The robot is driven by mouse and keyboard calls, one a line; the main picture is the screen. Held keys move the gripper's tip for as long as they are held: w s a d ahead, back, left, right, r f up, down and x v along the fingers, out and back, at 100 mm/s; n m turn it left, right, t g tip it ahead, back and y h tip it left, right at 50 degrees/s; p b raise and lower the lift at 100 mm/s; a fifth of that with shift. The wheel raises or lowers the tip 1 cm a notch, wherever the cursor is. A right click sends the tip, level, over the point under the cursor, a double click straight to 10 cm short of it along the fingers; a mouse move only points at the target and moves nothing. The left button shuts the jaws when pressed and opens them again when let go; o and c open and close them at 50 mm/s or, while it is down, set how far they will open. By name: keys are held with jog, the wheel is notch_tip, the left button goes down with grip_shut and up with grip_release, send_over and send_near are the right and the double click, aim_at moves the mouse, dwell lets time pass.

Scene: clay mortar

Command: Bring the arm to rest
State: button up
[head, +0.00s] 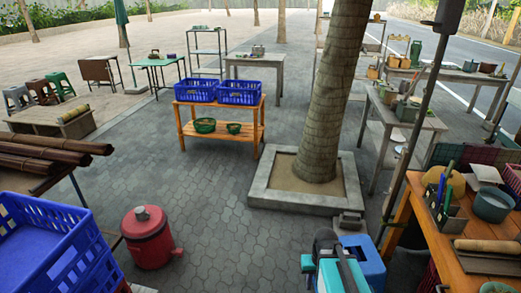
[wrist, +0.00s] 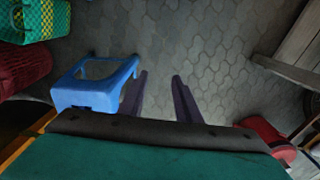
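My gripper (wrist: 160,75) shows in the wrist view as two dark fingers with a wide gap between them. It is open, and nothing is held between the fingers. Only grey paving shows beyond the fingertips. In the head view, teal and dark parts of my arm (head: 330,268) show at the bottom, right of centre. I cannot make out the fingers there.
A blue stool (head: 366,262) is close beside my arm; it also shows left of the fingers in the wrist view (wrist: 68,97). A red drum (head: 150,240) stands on the paving at left. A wooden table (head: 455,262) is at right. Open paving lies ahead.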

jog(key=s+a+f+g, duration=0.1)
jog(key=s+f+g, duration=0.2)
jog(key=s+f, duration=0.7)
jog(key=s+a+f+g+b, duration=0.1)
jog(key=s+a+f+g, duration=0.1)
jog(key=s+f, duration=0.8)
jog(key=s, duration=0.6)
jog(key=shift+s+f+g, duration=0.15)
jog(key=shift+s+g, duration=0.1)
jog(key=shift+g, duration=0.15)
